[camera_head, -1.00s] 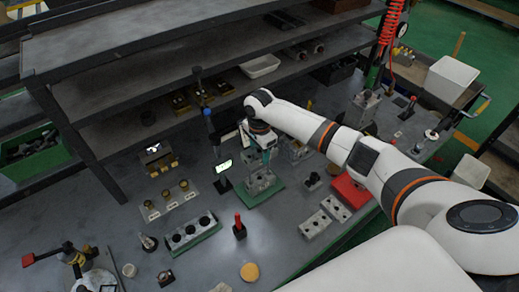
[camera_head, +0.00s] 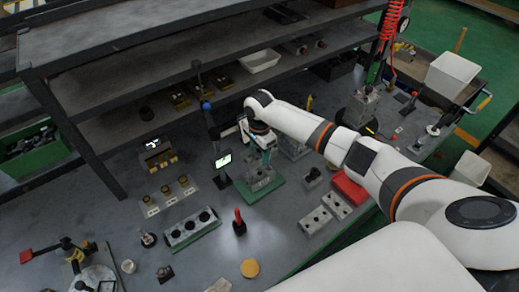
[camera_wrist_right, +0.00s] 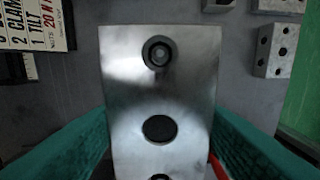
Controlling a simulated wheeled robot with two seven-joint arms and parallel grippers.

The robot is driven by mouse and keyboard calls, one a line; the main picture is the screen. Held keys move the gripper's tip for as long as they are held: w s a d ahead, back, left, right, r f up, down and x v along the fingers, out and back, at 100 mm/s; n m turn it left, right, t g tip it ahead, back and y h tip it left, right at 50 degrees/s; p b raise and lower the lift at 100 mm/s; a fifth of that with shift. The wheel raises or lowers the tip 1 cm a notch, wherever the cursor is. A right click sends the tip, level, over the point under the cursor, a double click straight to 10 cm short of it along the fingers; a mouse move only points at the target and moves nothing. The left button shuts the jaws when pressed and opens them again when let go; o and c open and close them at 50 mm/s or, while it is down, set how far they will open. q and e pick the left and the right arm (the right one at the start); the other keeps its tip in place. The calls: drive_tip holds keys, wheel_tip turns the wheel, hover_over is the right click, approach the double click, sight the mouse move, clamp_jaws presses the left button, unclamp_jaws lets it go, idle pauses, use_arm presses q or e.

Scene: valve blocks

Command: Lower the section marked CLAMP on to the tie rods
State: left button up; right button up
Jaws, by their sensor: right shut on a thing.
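My right gripper (camera_head: 266,156) stands over the green base plate (camera_head: 262,198) in the head view. Its teal fingers are shut on a grey metal section (camera_wrist_right: 160,95), seen between them in the wrist view. This section has round holes in a row; the far hole shows a round grey end inside, and the middle one looks dark. No CLAMP mark is readable on its visible face. In the head view, metal blocks (camera_head: 262,179) are under the gripper on the plate. The tie rods and any gap below the held section cannot be made out. My left gripper is not in view.
A small lit screen (camera_head: 222,161) stands close left of the plate. A printed card (camera_wrist_right: 34,26) shows in the wrist view. A red block (camera_head: 349,188) and drilled grey blocks (camera_head: 316,220) lie to the right. A red-handled tool (camera_head: 239,222) stands in front. Shelves overhang behind.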

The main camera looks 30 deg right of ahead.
drive_tip(key=shift+f+b, duration=1.2)
drive_tip(key=shift+f, duration=1.25)
drive_tip(key=o, duration=1.4)
wheel_tip(320, 180, up, 12)
drive_tip(key=b, duration=0.2)
drive_tip(key=shift+b, duration=0.4)
